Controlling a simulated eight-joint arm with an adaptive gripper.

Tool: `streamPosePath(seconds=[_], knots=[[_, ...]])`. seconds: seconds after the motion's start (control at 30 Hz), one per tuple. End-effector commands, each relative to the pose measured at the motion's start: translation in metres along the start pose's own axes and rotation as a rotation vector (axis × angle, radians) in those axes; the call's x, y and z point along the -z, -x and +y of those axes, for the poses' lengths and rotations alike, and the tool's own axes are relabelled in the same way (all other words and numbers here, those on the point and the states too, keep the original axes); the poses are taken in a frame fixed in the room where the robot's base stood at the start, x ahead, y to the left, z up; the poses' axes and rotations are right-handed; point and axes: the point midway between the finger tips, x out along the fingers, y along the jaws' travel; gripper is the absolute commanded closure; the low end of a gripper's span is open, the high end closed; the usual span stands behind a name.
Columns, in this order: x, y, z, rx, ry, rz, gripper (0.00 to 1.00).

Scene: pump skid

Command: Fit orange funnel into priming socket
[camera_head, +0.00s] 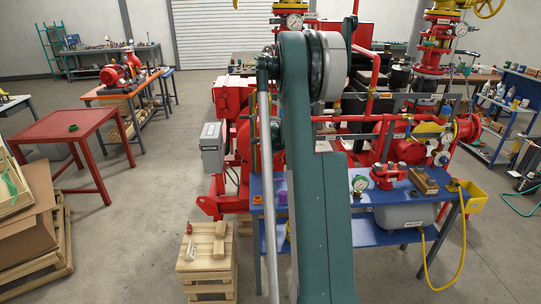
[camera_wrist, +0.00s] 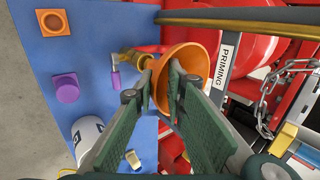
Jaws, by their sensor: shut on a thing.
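In the wrist view my gripper (camera_wrist: 162,78) is shut on the orange funnel (camera_wrist: 201,58), with its two green fingers across the funnel's near side. The funnel's wide rim shows beyond the fingers; its spout is hidden. A white label reading PRIMING (camera_wrist: 223,66) is on a dark bar just right of the funnel. The priming socket itself cannot be made out; the funnel and fingers may cover it. In the head view my arm hides the gripper and funnel.
The blue bench top (camera_wrist: 92,50) carries an orange square piece (camera_wrist: 53,22), a purple piece (camera_wrist: 67,88) and a white container (camera_wrist: 88,133). A brass fitting (camera_wrist: 131,60) lies left of the funnel. A chain (camera_wrist: 268,92) and red pipework are close on the right.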

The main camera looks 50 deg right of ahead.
Motion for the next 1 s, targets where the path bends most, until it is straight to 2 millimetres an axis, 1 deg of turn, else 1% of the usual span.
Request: streamPosePath(seconds=[1.0], knots=[[0.000,-0.013,0.009,0.000,0.000,0.000,0.98]])
